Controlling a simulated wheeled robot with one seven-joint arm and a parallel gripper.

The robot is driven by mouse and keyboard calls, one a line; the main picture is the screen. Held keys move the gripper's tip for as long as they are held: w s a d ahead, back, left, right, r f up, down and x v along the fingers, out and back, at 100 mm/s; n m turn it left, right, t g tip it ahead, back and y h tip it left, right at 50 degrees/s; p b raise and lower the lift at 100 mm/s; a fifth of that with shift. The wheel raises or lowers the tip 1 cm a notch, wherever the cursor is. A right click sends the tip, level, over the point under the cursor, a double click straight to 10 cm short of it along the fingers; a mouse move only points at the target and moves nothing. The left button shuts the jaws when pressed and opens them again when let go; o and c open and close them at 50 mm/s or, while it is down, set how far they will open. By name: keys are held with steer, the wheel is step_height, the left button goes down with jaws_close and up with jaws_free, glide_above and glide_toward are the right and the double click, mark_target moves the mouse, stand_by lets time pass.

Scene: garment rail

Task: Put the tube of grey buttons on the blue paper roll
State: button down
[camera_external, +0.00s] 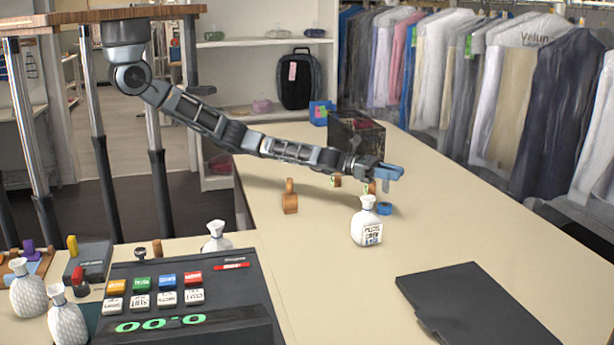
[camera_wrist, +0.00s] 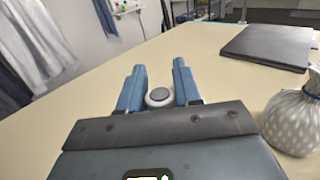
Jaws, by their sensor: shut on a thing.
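My gripper (camera_external: 390,173) reaches over the long cream table from the left. In the wrist view, its two blue fingers (camera_wrist: 158,88) are closed around a round thing with a white rim and a grey top, which looks like the tube of grey buttons (camera_wrist: 159,97). In the external view the tube is hard to tell apart from the fingers. A small blue round thing, apparently the blue paper roll (camera_external: 385,209), lies on the table below my gripper. There is a gap between roll and gripper. The roll does not show in the wrist view.
A white labelled bag-shaped container (camera_external: 367,228) stands just in front of the roll. Wooden pieces (camera_external: 290,203) stand to the left and behind. A dark clear-sided box (camera_external: 357,135) is behind my gripper. A black flat folder (camera_external: 475,303) lies front right.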

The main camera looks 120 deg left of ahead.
steer(key=shift+w+a+f+b, duration=0.1)
steer(key=shift+a+f+b, duration=0.05)
steer(key=shift+f+b, duration=0.8)
steer(key=shift+a+f+b, duration=0.15)
steer(key=shift+f+b, duration=0.4)
steer(key=shift+f, duration=0.65)
steer(key=shift+f, duration=0.2)
steer(key=c, duration=0.8)
jaws_free()
steer(key=shift+r, duration=0.15)
steer(key=shift+r, duration=0.15)
steer(key=s, duration=1.2)
